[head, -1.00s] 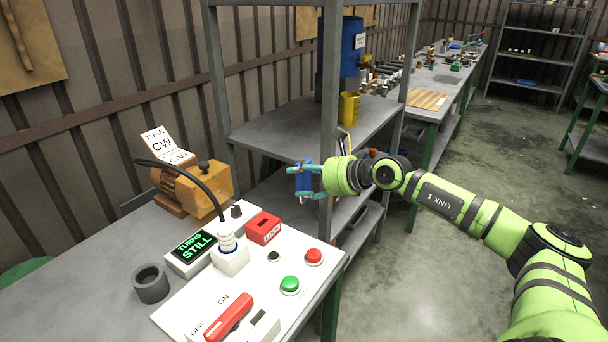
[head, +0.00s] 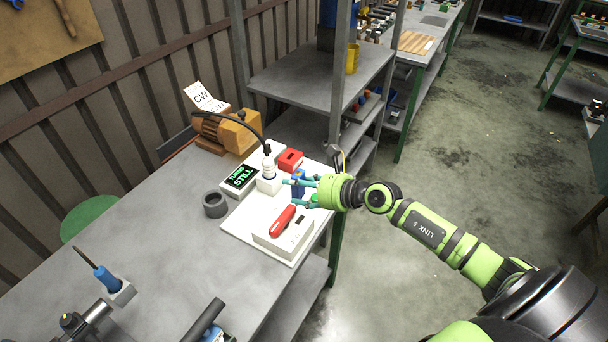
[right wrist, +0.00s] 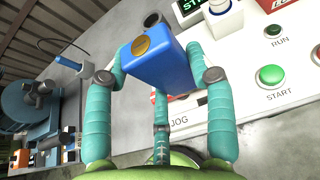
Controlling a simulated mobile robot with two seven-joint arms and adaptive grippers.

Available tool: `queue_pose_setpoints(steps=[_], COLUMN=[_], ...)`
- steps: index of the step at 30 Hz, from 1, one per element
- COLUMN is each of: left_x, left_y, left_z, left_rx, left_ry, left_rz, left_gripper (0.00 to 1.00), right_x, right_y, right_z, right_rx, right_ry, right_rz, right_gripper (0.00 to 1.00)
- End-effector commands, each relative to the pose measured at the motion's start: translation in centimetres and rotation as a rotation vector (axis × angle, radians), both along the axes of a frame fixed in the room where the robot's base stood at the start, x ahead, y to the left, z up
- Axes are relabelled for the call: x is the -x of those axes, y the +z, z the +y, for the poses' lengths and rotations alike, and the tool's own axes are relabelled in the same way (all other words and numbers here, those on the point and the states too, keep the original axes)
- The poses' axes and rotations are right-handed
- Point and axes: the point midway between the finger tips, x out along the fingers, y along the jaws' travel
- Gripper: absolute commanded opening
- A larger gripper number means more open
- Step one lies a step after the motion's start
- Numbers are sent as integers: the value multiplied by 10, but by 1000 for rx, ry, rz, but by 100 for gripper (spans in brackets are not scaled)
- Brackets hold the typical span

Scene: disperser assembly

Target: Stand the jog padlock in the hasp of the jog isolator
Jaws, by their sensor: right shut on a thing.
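The jog padlock is a blue block with a brass round on one face (head: 298,184); it also shows in the right wrist view (right wrist: 163,66). My right gripper (head: 291,193) is shut on it, teal fingers on either side, and holds it over the white control panel. The shackle is hidden. The jog isolator, a white box (head: 290,236) with a red handle (head: 283,219), sits at the panel's near end, just below the gripper in the head view. Its hasp cannot be made out. A "JOG" label shows in the right wrist view. My left gripper is not in view.
A white socket with a cable plug (head: 268,181), a "STILL" display (head: 241,178) and a red box (head: 290,160) stand close behind the gripper. A dark ring (head: 215,204) lies left of the panel. A shelf post stands behind. The table's middle is clear.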

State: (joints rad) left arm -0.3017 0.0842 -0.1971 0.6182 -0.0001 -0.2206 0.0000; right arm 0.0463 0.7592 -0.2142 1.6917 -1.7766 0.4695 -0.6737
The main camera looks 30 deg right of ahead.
Motion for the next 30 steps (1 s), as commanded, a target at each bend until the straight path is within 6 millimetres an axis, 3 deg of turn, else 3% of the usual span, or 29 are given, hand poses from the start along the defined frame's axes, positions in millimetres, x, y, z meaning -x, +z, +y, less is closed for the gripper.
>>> queue_pose_setpoints(steps=[14, 30], left_x=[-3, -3], left_y=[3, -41], left_z=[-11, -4], left_rx=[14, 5], left_ry=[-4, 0], left_rz=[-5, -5], left_gripper=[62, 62], right_x=[0, -1], right_y=[1, -48], right_z=[0, -1], right_rx=[0, 0], right_ry=[-3, -3], right_rz=[-1, -1], right_gripper=[17, 17])
